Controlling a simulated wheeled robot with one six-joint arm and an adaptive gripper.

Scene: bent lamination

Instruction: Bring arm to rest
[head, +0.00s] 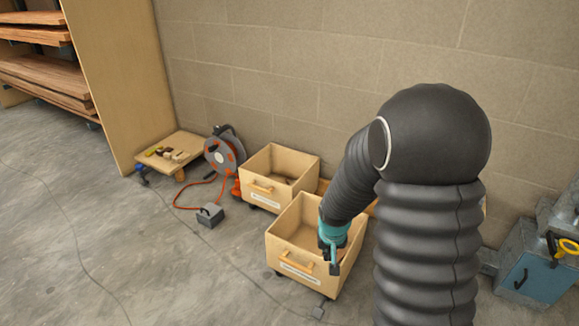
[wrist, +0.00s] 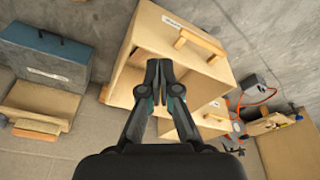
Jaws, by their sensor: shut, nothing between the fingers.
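My arm, in a black ribbed sleeve, rises at the right of the head view and bends down to the left. My gripper (head: 334,264) hangs over the front part of the nearer wooden crate (head: 279,253). In the wrist view my gripper (wrist: 158,65) is shut, its fingertips together with nothing between them. The same crate (wrist: 195,25) lies beyond the fingertips there, with its handle at upper right. I cannot tell whether the gripper touches the crate.
A second wooden crate (head: 262,188) stands behind the nearer one. A cable reel (head: 222,152), a small grey box (head: 210,214) and a low wooden dolly (head: 168,156) are to the left. A blue toolbox (head: 535,275) stands at right. The floor at front left is mostly clear.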

